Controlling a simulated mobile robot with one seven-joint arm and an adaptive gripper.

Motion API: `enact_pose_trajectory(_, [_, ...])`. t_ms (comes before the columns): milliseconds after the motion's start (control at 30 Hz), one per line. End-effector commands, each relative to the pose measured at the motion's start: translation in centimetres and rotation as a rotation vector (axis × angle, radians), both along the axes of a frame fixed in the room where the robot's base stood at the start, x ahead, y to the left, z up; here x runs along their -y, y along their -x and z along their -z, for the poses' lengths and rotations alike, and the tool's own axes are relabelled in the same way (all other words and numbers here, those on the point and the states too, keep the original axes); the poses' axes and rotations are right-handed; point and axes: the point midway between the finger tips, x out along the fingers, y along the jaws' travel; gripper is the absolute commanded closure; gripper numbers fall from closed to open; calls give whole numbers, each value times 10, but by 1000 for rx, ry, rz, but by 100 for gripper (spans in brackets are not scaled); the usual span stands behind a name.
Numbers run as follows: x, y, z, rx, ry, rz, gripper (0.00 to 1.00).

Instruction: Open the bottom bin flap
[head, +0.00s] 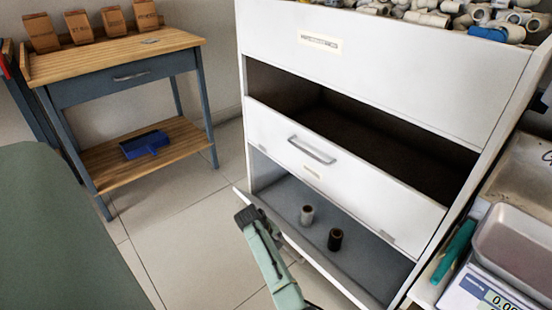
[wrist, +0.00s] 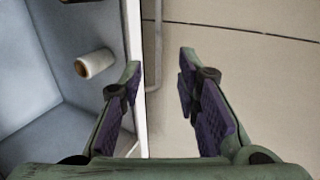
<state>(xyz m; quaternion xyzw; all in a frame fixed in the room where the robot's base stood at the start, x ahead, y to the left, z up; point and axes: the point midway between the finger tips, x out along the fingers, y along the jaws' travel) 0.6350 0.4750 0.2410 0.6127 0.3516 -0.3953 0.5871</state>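The white cabinet (head: 400,55) has a bottom compartment (head: 278,192) whose front is open, showing a grey interior. A white edge (head: 243,196) runs along its front low down; I cannot tell for sure whether it is the lowered bottom flap. My gripper (head: 249,215) is at the left part of this edge. In the wrist view my gripper (wrist: 160,85) is open and empty. Its left finger is over the grey interior side, its right finger over the floor. The white edge (wrist: 134,30) and a thin grey bar (wrist: 153,40) run between the fingers. Contact cannot be told.
A pale spool (head: 307,215) and a dark spool (head: 335,239) stand in the bottom compartment. Above is a white flap with a handle (head: 312,150), below a dark opening. A workbench (head: 120,62) stands left, a scale (head: 490,292) right. The tiled floor (head: 180,225) left is clear.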

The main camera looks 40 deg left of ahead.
Motion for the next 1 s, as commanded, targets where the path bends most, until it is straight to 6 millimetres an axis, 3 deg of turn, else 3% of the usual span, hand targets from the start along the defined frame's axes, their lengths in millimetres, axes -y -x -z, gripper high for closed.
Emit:
enact_pose_trajectory(300, [0, 1, -1, 0, 0, 0, 70])
enact_pose_trajectory(433, [-1, 5, -11, 0, -2, -1, 70])
enact_pose_trajectory(800, [-4, 38, -78, 0, -4, -2, 70])
enact_pose_trajectory(1000, [-4, 50, -102, 1, -1, -2, 70])
